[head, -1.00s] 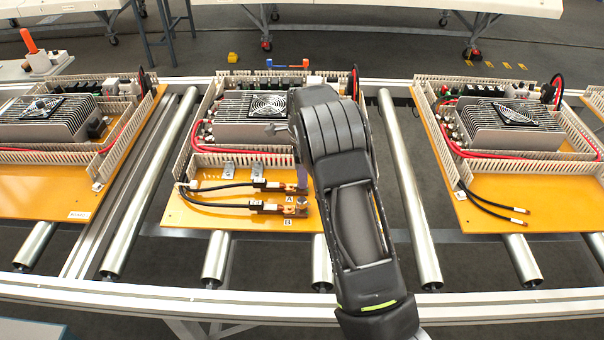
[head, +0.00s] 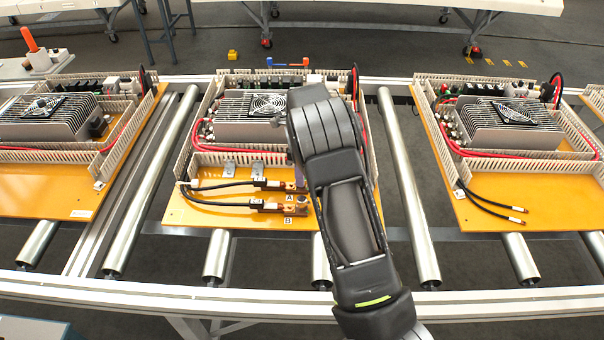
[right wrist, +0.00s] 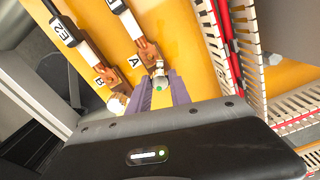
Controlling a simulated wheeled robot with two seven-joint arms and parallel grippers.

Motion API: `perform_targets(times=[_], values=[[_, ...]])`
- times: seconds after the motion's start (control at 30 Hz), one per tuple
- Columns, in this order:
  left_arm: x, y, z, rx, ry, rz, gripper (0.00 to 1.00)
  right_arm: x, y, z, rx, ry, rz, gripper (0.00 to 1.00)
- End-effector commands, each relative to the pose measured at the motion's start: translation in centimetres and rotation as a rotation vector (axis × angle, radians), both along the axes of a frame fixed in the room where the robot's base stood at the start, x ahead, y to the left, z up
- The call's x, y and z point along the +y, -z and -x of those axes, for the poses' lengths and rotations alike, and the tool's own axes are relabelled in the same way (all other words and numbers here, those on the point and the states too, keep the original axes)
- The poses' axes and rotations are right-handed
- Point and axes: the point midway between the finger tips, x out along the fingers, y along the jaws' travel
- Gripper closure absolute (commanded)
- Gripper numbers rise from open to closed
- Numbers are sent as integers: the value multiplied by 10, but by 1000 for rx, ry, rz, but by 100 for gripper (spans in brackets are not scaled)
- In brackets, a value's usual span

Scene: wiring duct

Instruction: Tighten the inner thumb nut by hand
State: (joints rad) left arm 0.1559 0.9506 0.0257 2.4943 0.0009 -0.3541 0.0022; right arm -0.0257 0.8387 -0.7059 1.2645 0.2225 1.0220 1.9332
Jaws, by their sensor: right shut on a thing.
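The inner thumb nut (right wrist: 159,70) is a small metal piece by the terminal marked A, at the purple fingertips of my right gripper (right wrist: 161,88). The jaws are shut on it, though the fingers hide part of the contact. A black cable with a copper lug (right wrist: 146,50) ends at this terminal. A second cable with a lug (right wrist: 108,76) ends at the terminal marked B, where a pale round nut (right wrist: 118,103) shows beside my fingers. In the head view my right arm hides most of the gripper. My left gripper is out of view.
The orange board (head: 190,212) rests on the roller conveyor (head: 215,255). Slotted wiring duct (head: 240,158) and a finned heat sink with a fan (head: 240,128) stand behind the terminals. Similar boards lie left and right. The board's front left corner is clear.

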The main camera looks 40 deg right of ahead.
Motion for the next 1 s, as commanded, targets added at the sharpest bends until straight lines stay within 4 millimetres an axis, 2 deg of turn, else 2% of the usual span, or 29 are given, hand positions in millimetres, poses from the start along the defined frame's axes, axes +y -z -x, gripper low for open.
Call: perform_targets(times=[0.1,0.13,0.37,0.73,0.87,1.0], values=[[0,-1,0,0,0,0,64,-2,-6,-5,-16,-1,5,100],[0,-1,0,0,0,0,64,-2,-6,-5,-16,-1,5,73],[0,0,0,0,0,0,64,-1,-3,-3,-9,-2,3,54],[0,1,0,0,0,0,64,-1,-6,-2,-5,-2,2,53],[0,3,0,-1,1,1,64,0,-19,-2,-8,-3,2,53],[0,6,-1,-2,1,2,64,0,-42,-3,-9,-2,2,53]])
